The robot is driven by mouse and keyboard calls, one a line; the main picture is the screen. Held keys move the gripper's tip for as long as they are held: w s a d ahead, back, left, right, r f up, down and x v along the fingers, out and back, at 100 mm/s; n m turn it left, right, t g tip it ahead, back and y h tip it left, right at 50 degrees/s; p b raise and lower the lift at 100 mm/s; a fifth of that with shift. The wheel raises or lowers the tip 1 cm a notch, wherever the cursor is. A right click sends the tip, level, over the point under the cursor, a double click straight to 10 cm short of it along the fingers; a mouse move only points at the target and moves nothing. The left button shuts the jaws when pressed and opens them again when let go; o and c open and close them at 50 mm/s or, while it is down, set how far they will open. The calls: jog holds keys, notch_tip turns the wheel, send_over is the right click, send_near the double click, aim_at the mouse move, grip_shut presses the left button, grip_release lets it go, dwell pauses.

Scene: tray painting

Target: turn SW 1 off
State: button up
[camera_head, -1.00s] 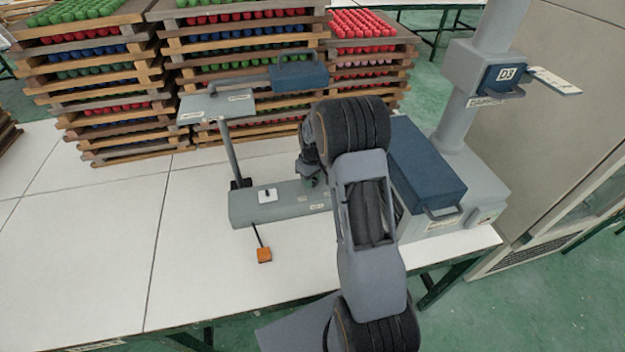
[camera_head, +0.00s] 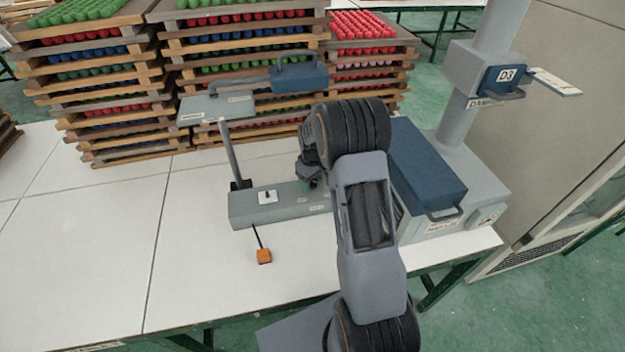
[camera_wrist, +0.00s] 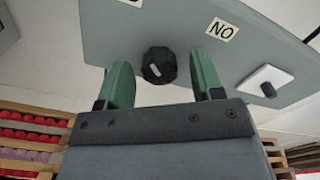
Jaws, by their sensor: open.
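A black rotary knob (camera_wrist: 158,65) with a white mark sits on the grey box (camera_wrist: 110,35) in the wrist view. My gripper (camera_wrist: 160,58) is open, with one green finger on each side of the knob and gaps showing. A label (camera_wrist: 222,29) beside it reads "NO" as seen here; another label is cut off at the top edge. No "SW 1" lettering is readable. In the head view, the grey box (camera_head: 285,206) lies on the table and my arm hides its right end and the knob.
A white plate with a small black toggle (camera_head: 267,197) is on the box, left of my gripper. A blue-lidded box (camera_head: 427,165) stands right; stacked trays (camera_head: 245,75) stand behind. The table's left is clear.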

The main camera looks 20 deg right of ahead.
jog(key=shift+r, duration=0.15)
notch_tip(320, 180, up, 14)
jog(key=shift+f+b, duration=0.25)
jog(key=shift+b, duration=0.15)
dwell(0.6)
jog(key=s+a+r+m+t, duration=0.2)
jog(key=s+a, duration=0.3)
jog(key=s, duration=0.6)
jog(key=s+a+r+m+t, duration=0.1)
jog(key=s+a, duration=0.4)
jog(key=s, duration=0.6)
jog(key=shift+a+r+m+t, duration=0.35)
jog(key=shift+r+m+t, duration=0.05)
jog(key=shift+r, duration=0.2)
